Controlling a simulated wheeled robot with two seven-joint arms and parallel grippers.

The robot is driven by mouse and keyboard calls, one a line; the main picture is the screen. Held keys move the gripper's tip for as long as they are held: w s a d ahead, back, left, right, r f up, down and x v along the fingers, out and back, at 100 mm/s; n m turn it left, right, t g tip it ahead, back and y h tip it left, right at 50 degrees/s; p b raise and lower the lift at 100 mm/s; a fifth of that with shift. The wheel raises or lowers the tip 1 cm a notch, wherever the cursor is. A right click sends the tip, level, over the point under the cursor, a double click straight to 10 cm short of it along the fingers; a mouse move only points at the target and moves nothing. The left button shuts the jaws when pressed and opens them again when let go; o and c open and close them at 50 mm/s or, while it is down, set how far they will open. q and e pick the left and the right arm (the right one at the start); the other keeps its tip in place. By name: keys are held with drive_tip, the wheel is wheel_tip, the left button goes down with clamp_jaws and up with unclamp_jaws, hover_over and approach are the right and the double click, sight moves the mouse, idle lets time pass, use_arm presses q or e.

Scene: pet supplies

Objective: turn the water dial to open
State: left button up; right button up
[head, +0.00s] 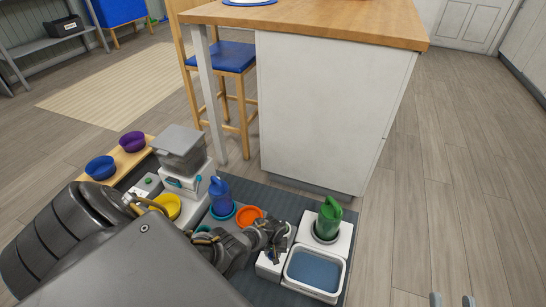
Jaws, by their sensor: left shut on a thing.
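My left gripper (275,248) reaches in from the left and is shut at the white box (266,269) beside the water basin (315,270). The water dial itself is hidden behind the gripper's fingers, so I cannot tell which way it points. The basin is white and rectangular with blue water in it. Behind it a green bottle (328,219) stands upright on a white base (343,241). My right gripper (452,301) shows only as two fingertips, apart and empty, at the bottom edge on the right.
A blue bottle (219,197), an orange bowl (249,215), a yellow bowl (166,206) and a grey-lidded feeder (180,147) crowd the dark mat (285,200). Blue (101,167) and purple (132,141) bowls sit on a wooden board. A white island (320,115) stands behind; floor at right is clear.

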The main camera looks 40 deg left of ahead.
use_arm(q)
drive_tip(key=shift+m, duration=1.4)
use_arm(e)
drive_tip(key=shift+a+f, duration=0.1)
drive_tip(key=shift+f, duration=0.1)
use_arm(q)
drive_tip(key=shift+m, duration=0.3)
drive_tip(key=o, duration=1)
use_arm(e)
drive_tip(key=shift+f+g, duration=0.15)
drive_tip(key=shift+g, duration=0.15)
